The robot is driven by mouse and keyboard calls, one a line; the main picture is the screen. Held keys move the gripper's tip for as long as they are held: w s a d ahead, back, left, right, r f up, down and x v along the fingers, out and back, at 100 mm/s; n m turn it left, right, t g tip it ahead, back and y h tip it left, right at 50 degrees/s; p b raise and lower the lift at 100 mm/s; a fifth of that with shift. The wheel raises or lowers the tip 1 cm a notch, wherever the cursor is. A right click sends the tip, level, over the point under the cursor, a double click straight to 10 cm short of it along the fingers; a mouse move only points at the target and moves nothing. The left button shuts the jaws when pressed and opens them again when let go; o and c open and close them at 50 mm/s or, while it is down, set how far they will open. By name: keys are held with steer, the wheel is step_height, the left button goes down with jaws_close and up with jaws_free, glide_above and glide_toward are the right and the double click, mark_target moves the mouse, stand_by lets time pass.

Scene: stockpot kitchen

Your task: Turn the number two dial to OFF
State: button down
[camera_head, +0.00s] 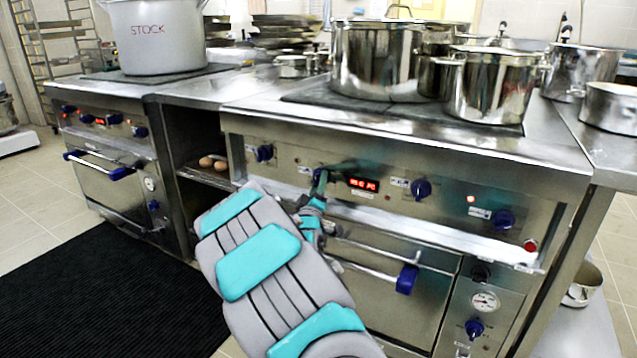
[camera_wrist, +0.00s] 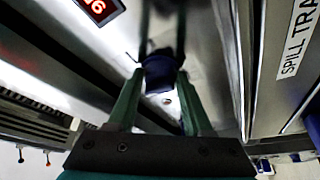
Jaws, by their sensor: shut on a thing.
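My gripper (camera_head: 320,174) is at the front panel of the right stove, just left of the red lit display (camera_head: 364,184). In the wrist view my gripper (camera_wrist: 160,82) has its two dark green fingers on either side of a dark blue dial (camera_wrist: 160,72), and is shut on it. This dial is second from the left in the panel's row; in the head view my fingers mostly cover it. The dial's marking and setting cannot be read. Other blue dials sit at the left (camera_head: 265,153), right of the display (camera_head: 421,189) and farther right (camera_head: 503,220).
Below the panel is an oven door with a bar handle (camera_head: 380,266). Steel pots (camera_head: 376,60) stand on the stove top. A second stove with a large stock pot (camera_head: 160,38) is at the left. A black mat (camera_head: 100,285) lies on the floor.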

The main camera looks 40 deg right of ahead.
steer(key=shift+w, duration=0.1)
stand_by(0.3)
steer(key=shift+c, duration=1.6)
jaws_free()
steer(key=b+v, duration=0.1)
steer(key=v, duration=0.7)
steer(key=shift+d+r, duration=0.1)
steer(key=shift+r, duration=0.05)
